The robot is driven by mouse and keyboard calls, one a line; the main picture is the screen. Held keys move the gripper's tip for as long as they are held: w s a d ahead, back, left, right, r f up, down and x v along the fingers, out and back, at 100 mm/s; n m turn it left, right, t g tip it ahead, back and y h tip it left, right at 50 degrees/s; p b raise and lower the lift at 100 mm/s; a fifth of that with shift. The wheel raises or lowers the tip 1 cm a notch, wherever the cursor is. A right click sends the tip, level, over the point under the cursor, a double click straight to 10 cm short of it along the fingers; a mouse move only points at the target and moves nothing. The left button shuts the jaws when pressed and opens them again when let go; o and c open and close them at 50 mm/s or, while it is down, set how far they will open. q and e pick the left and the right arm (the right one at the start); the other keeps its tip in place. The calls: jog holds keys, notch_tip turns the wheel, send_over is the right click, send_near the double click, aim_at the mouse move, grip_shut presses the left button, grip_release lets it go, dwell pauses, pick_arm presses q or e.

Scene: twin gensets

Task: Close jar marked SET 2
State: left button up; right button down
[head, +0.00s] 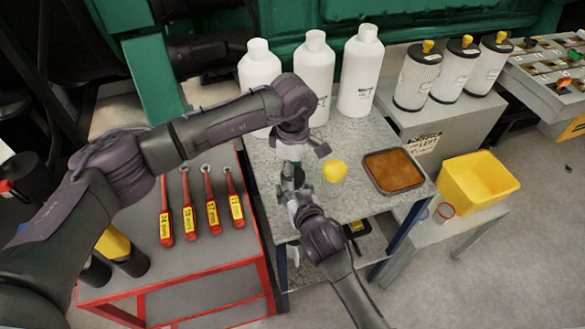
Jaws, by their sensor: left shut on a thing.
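My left gripper (292,172) points down over the grey metal table, left of a small rounded yellow object (334,171). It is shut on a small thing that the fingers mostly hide. My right gripper (293,195) comes in from below and meets the left one closely. Its fingers overlap the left gripper, and I cannot tell whether they are open or shut. I cannot tell whether the yellow object is a lid or a jar top. No SET 2 marking is readable, and I cannot pick out a jar for certain.
Several white bottles (314,72) stand at the back of the grey table (369,205). A brown-filled tray (393,171) lies at its right. Red-handled wrenches (211,213) lie on a red-framed cart to the left. Yellow-topped canisters (418,75) and a yellow bin (478,183) are on the right.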

pick_arm(q)
jog(key=shift+f, duration=0.45)
jog(key=m, duration=1)
jog(key=shift+m, duration=0.4)
jog(key=m, duration=1.3)
jog(key=o, duration=0.7)
